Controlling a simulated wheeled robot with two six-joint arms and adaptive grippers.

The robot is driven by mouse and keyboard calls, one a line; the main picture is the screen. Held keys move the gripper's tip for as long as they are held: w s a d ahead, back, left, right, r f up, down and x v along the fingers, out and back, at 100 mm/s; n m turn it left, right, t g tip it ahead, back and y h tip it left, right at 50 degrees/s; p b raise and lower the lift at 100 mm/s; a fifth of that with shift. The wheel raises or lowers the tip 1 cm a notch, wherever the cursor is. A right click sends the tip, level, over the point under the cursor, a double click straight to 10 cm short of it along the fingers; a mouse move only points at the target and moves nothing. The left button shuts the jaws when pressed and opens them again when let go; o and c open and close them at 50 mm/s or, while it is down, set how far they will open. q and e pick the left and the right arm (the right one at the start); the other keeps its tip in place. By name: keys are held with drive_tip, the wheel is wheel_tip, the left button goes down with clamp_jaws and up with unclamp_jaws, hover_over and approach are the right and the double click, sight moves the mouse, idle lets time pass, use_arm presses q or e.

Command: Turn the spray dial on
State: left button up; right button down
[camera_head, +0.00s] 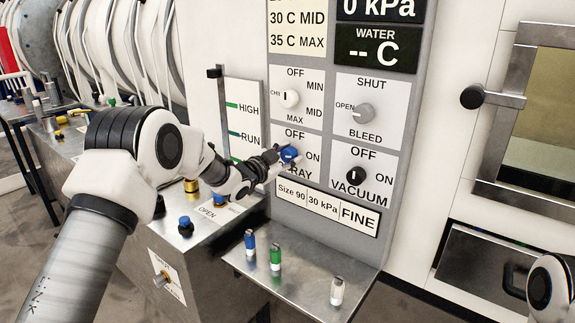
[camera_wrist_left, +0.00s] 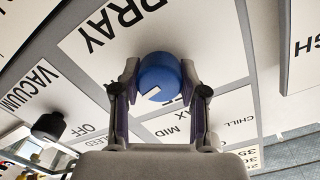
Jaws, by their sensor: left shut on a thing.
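The blue spray dial (camera_head: 289,154) is on the upright control panel, with OFF printed above it and ON to its right in the head view. My left gripper (camera_head: 280,158) is at the dial, its fingers on either side of it. In the left wrist view, the blue dial (camera_wrist_left: 159,76) sits between the two fingertips (camera_wrist_left: 163,88), and the gripper is shut on it. A white mark shows on the dial's face. Part of the SPRAY label is hidden by the gripper in the head view. My right gripper is not in view; only part of that arm shows at lower right.
The black vacuum knob (camera_head: 356,176), grey bleed knob (camera_head: 362,113) and white heater knob (camera_head: 290,98) are close around the dial. Below, a metal shelf (camera_head: 310,265) holds blue, green and white nozzles. A door handle (camera_head: 474,97) sticks out at right.

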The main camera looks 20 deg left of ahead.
use_arm(q)
drive_tip(key=shift+r+m+b, duration=0.2)
drive_tip(key=shift+m+b, duration=0.85)
drive_tip(key=shift+m, duration=0.15)
drive_tip(key=o, duration=1)
drive_tip(key=shift+o, duration=0.7)
drive_tip(key=shift+w+d+f, duration=0.1)
drive_tip(key=v, duration=1.2)
